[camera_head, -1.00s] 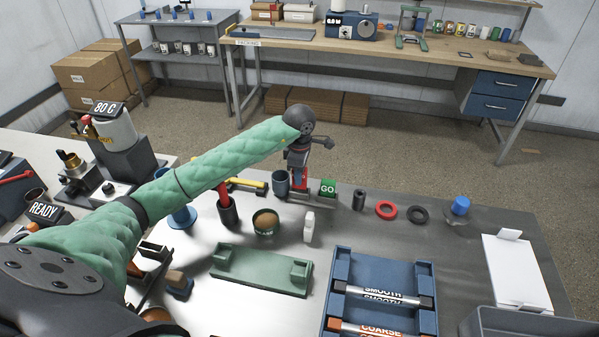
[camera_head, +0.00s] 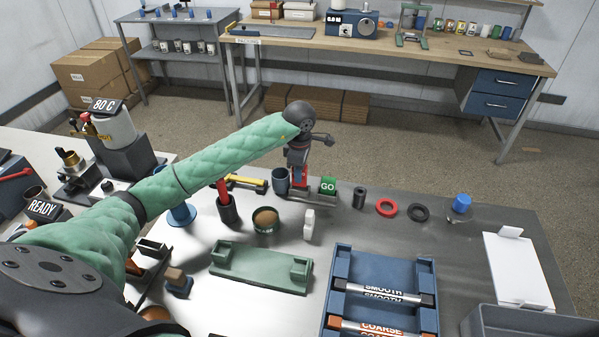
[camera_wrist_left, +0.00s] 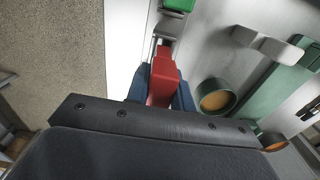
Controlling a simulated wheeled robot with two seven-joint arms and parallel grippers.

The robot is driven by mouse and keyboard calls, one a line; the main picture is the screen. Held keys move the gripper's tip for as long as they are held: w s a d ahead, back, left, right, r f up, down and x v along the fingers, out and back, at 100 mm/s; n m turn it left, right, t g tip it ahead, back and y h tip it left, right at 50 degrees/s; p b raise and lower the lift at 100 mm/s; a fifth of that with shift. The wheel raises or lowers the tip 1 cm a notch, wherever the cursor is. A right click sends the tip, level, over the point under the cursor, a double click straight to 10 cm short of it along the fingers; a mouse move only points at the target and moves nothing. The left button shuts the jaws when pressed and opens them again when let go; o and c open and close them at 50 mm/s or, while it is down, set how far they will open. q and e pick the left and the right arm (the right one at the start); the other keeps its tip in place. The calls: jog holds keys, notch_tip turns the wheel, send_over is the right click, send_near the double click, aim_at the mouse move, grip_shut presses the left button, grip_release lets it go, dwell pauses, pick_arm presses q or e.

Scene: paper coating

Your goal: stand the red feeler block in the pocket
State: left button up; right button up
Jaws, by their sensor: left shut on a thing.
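The red feeler block (camera_wrist_left: 162,80) is upright between the two blue fingers of my left gripper (camera_wrist_left: 160,92) in the left wrist view. The gripper is shut on it. In the head view, my left gripper (camera_head: 299,180) is at the far side of the table, just left of the green GO block (camera_head: 328,186). Only a little of the red block shows there. A pale metal slotted piece (camera_wrist_left: 157,40) lies just beyond the block in the wrist view. I cannot tell whether the block's lower end touches it or which part is the pocket. My right gripper is not in view.
A dark blue cup (camera_head: 281,182) stands close left of the gripper. A black ring piece (camera_head: 359,197) and red ring (camera_head: 386,208) lie to the right.

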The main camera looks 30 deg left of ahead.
pick_arm(q)
jog(key=shift+b, duration=0.35)
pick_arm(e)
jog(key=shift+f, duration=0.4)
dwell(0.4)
